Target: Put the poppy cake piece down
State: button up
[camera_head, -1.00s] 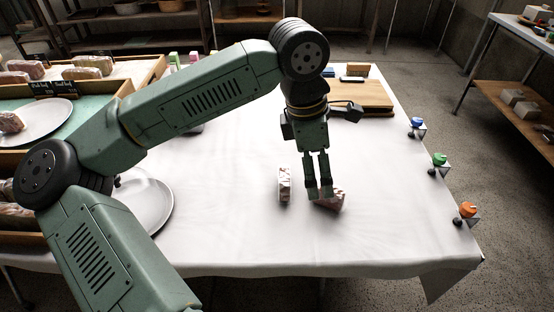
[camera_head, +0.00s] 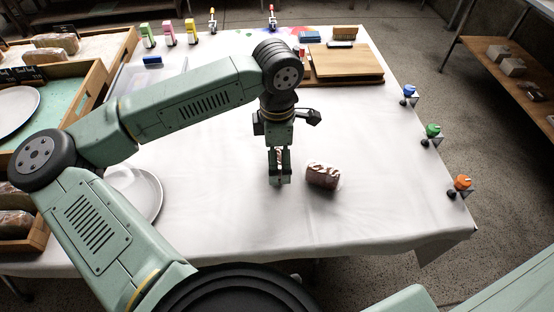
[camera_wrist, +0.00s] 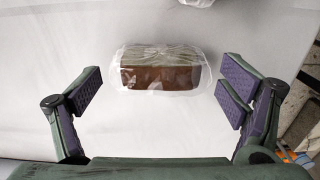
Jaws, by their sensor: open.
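Two wrapped cake pieces are on the white cloth. I cannot tell by look which is the poppy cake. One piece (camera_head: 322,176), pinkish-brown in clear wrap, lies to the right of my gripper (camera_head: 279,182) in the head view. The other piece (camera_head: 280,157) is mostly hidden behind my fingers. In the wrist view a wrapped piece (camera_wrist: 160,72), brown with a pale top, lies ahead between my widely parted fingers (camera_wrist: 160,92), with clear gaps on both sides. The edge of another wrapped piece (camera_wrist: 197,2) shows at the top.
A white plate (camera_head: 150,195) stands at the left of the table, partly behind my arm. A wooden board (camera_head: 345,62) lies at the back. Blue (camera_head: 409,91), green (camera_head: 432,130) and orange (camera_head: 462,183) items line the right edge. The front right cloth is clear.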

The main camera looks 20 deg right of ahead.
jog(key=shift+f, duration=1.3)
jog(key=shift+c, duration=0.5)
jog(key=c, duration=0.7)
